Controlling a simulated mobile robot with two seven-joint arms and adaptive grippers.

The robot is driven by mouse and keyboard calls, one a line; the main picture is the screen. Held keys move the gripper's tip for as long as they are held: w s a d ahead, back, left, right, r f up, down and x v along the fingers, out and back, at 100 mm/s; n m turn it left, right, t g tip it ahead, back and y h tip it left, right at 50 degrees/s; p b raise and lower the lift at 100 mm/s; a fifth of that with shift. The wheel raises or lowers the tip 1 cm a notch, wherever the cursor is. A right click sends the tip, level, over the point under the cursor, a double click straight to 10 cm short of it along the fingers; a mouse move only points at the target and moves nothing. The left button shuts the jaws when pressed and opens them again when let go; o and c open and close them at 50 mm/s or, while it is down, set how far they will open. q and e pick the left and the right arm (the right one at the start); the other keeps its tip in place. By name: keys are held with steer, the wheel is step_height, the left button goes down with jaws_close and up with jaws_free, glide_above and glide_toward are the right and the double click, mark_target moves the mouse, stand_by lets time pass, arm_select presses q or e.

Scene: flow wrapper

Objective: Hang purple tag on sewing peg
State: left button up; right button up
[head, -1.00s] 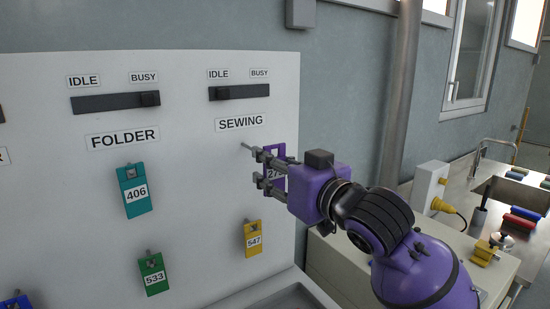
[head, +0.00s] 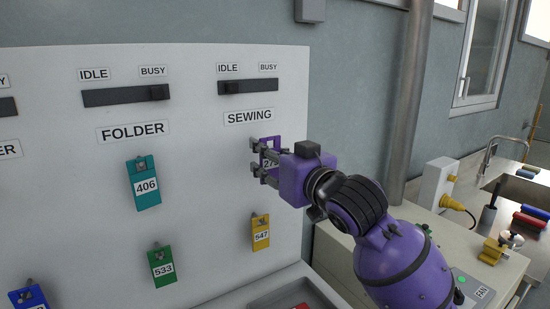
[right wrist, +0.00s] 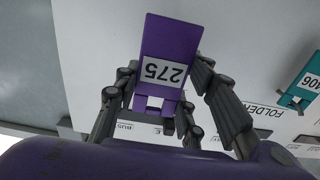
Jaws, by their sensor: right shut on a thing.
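The purple tag (head: 270,146), numbered 275, is between the fingers of my right gripper (head: 254,157), which is shut on it below the SEWING label (head: 249,117). In the right wrist view the purple tag (right wrist: 170,42) hangs between the finger pads, with its number upside down and its slotted end toward the palm. The sewing peg cannot be made out clearly, as my fingertips cover its place on the board. I cannot tell whether the tag touches the peg. My left gripper is not in view.
The white board (head: 205,200) bears a teal tag 406 (head: 143,170) under FOLDER, a green tag 533 (head: 161,255) and a yellow tag 547 (head: 261,243) below my gripper. IDLE/BUSY sliders (head: 248,87) sit above. A grey tray (head: 285,295) lies below.

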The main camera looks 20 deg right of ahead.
steer(key=shift+f+x, duration=0.2)
steer(key=shift+x, duration=0.65)
steer(key=shift+f+x, duration=0.15)
steer(key=shift+x, duration=0.7)
steer(key=shift+f+x, duration=0.2)
steer(key=shift+x, duration=0.7)
steer(key=o, duration=1.2)
